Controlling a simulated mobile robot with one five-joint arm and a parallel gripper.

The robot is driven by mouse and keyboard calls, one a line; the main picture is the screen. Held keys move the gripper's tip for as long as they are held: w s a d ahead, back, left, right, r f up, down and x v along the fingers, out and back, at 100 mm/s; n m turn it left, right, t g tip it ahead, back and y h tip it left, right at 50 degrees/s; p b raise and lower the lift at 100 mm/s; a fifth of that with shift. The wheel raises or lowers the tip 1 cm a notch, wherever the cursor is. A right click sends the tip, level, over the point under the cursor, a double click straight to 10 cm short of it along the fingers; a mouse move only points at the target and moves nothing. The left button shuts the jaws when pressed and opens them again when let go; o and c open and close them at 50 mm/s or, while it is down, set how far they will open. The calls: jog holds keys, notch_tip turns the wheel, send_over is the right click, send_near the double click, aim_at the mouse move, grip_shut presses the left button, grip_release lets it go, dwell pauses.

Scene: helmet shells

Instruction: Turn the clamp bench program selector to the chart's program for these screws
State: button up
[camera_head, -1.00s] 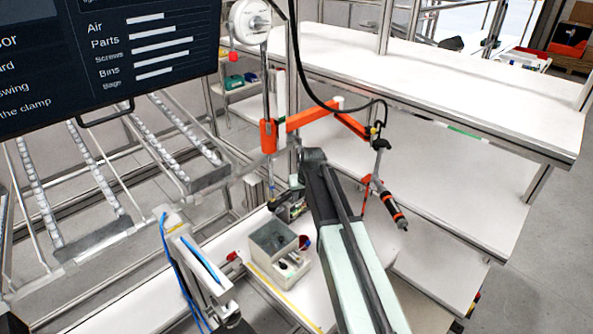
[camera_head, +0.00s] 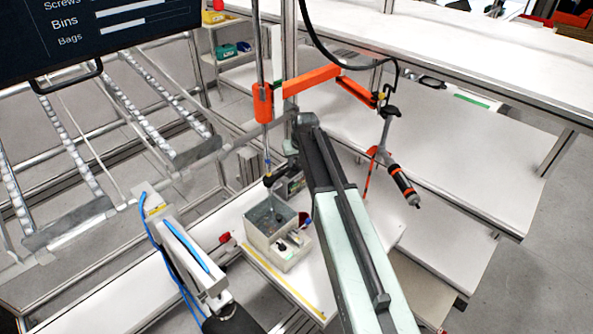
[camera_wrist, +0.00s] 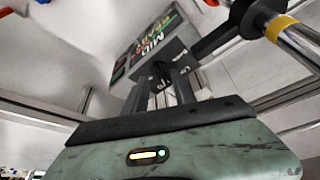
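The dark control box (camera_wrist: 150,45) with a lit panel of green, white and red lettering is ahead of my gripper in the wrist view. The box also shows in the head view (camera_head: 293,186), partly behind my arm. A small dark knob-like part (camera_wrist: 161,72) on the box's near side appears between my fingertips. My gripper (camera_wrist: 164,82) has its two fingers apart, pointing at that part. Contact with it cannot be made out. In the head view my gripper (camera_head: 284,172) is beside the box and largely hidden by my arm. The program chart cannot be identified.
A grey bin (camera_head: 262,238) with small dark parts stands on the white bench close below the box. An orange jointed arm (camera_head: 310,82) carries a hanging screwdriver (camera_head: 403,185) to the right.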

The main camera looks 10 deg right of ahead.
jog(key=shift+x, duration=0.75)
jog(key=shift+r, duration=0.15)
grip_shut()
jog(key=shift+a+m+h, duration=0.2)
jog(key=shift+m+h, duration=0.7)
jog(key=shift+m, duration=1.5)
grip_release()
